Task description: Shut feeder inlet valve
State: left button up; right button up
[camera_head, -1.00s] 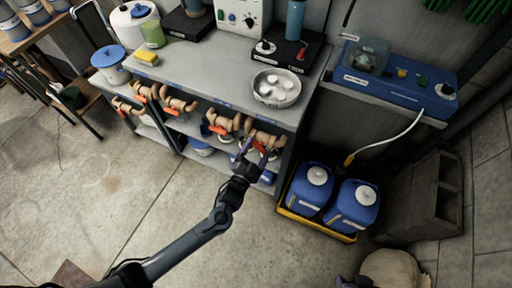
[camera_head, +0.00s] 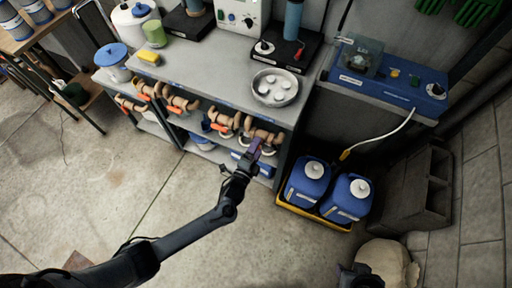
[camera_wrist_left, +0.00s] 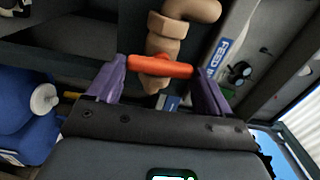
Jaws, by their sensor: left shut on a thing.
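In the head view my left gripper (camera_head: 254,146) reaches the rightmost valve (camera_head: 265,134) in the row under the grey bench top. In the left wrist view the valve (camera_wrist_left: 165,45) is a tan pipe body with an orange bar handle (camera_wrist_left: 160,67). The handle lies crosswise between the purple fingers of my left gripper (camera_wrist_left: 158,80), one finger at each end, and the gripper is shut on it. A blue label (camera_wrist_left: 218,58) starting "FEED" is on the frame to the right of the valve.
Several similar valves with orange handles (camera_head: 175,109) line the shelf to the left. Blue jugs (camera_head: 307,182) stand in a yellow tray (camera_head: 285,207) to the right of the bench. A metal bowl (camera_head: 293,91) sits on the bench top.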

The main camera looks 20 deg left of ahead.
pick_arm(q)
jog(key=shift+m, duration=0.4)
jog(key=o, duration=0.9)
jog(key=shift+o, duration=0.2)
jog(key=s+p, duration=0.2)
jog(key=s, duration=0.8)
jog(key=shift+s+a, duration=0.3)
jog(key=shift+s, duration=0.1)
